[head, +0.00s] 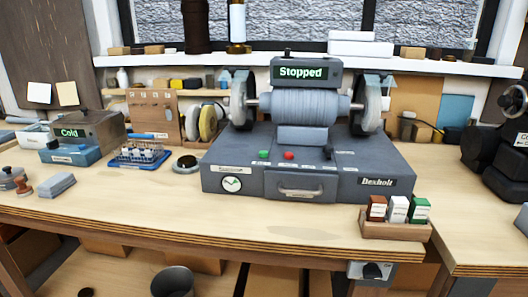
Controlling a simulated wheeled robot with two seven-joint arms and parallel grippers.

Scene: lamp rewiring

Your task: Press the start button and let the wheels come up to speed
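The bench grinder (305,108) stands on a grey base cabinet (225,160) in the middle of the workbench. Its display (301,72) reads "Stopped". One wheel (238,98) is at its left end and another wheel (373,103) at its right end. A green button (264,154) and a red button (289,155) sit side by side on the top of the base, left of the middle. A dark lever or knob (328,152) is farther right on the base. Neither of my grippers shows in the head view.
A wooden tray (395,231) with brown, white and green boxes stands at the front right. A box with a "Cold" display (72,132) and a blue rack (140,154) are at the left. A dark machine (500,145) is at the right edge. The bench front before the base is clear.

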